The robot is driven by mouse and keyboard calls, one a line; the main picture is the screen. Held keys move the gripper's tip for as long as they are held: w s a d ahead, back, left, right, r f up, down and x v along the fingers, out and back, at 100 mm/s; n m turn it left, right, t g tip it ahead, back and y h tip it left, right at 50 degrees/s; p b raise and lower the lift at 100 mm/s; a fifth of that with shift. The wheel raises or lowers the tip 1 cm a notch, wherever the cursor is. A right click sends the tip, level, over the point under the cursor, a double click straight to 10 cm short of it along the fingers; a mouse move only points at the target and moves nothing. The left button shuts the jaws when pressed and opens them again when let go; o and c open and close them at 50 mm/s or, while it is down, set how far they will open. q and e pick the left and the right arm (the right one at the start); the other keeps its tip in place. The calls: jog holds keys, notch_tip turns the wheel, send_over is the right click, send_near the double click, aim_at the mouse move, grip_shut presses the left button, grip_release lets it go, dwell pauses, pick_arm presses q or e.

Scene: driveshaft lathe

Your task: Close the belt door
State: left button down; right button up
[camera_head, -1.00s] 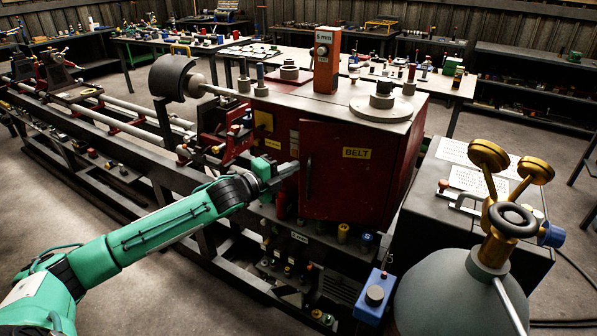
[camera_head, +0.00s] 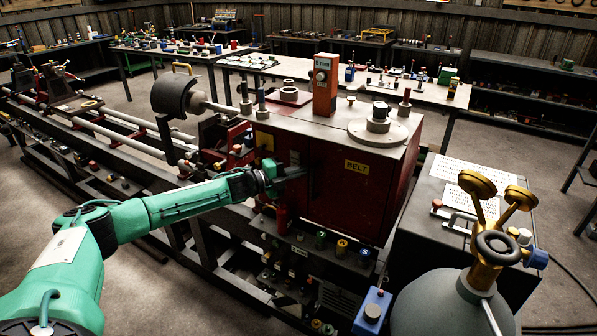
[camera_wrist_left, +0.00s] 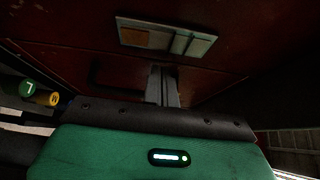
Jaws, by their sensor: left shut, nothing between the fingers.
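The belt door (camera_head: 352,195) is a dark red panel with a yellow BELT label (camera_head: 357,167) on the front of the red lathe housing. It now looks nearly flush with the housing front; I cannot tell whether it is fully shut. My left gripper (camera_head: 300,173) is shut and empty, with its fingertips at the door's left part, near the dark handle. In the left wrist view the shut fingers (camera_wrist_left: 163,88) point at the dark red surface (camera_wrist_left: 215,85). Contact is hard to tell. My right gripper is out of view.
A grey cabinet (camera_head: 415,215) and a tank with brass gauges (camera_head: 440,300) stand at the right. A blue box with a knob (camera_head: 372,312) is below the door. An orange box (camera_head: 326,85) stands on the housing top. Lathe rails (camera_head: 125,135) run left.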

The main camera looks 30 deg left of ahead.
pick_arm(q)
jog(key=shift+w, duration=0.1)
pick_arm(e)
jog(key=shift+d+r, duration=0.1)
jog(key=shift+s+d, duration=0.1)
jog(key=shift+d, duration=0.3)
pick_arm(q)
jog(key=b+v, duration=0.4)
jog(key=v, duration=0.9)
jog(key=shift+a+b, duration=0.35)
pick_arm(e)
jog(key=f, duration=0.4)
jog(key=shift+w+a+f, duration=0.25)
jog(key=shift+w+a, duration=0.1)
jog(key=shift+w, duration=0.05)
pick_arm(q)
jog(key=shift+f, duration=0.1)
